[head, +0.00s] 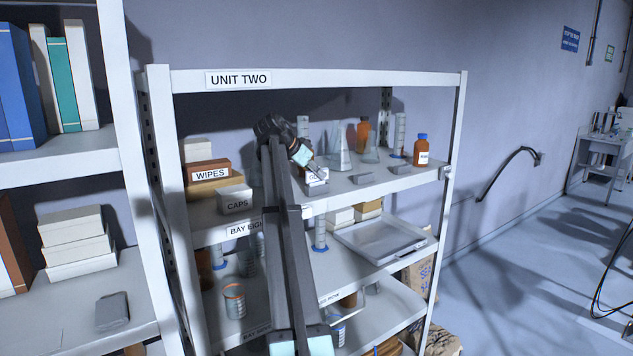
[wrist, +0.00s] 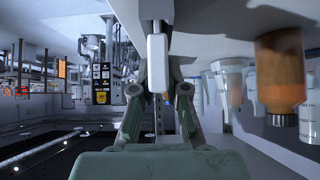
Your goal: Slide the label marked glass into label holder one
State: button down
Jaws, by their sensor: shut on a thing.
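My gripper (head: 313,170) reaches over the upper shelf of the unit marked UNIT TWO in the head view. In the wrist view the fingers of my gripper (wrist: 158,85) close on a pale, narrow piece, the label seen edge-on (wrist: 157,62). I cannot tell which is holder one.
Glass flasks (head: 340,145) and a brown blue-capped bottle (head: 422,150) stand behind and right of my gripper. A tray (head: 385,240) lies on the shelf below. The wrist view appears inverted.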

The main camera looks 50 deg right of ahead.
jog(key=shift+r+p, duration=0.7)
jog(key=shift+r, duration=1.5)
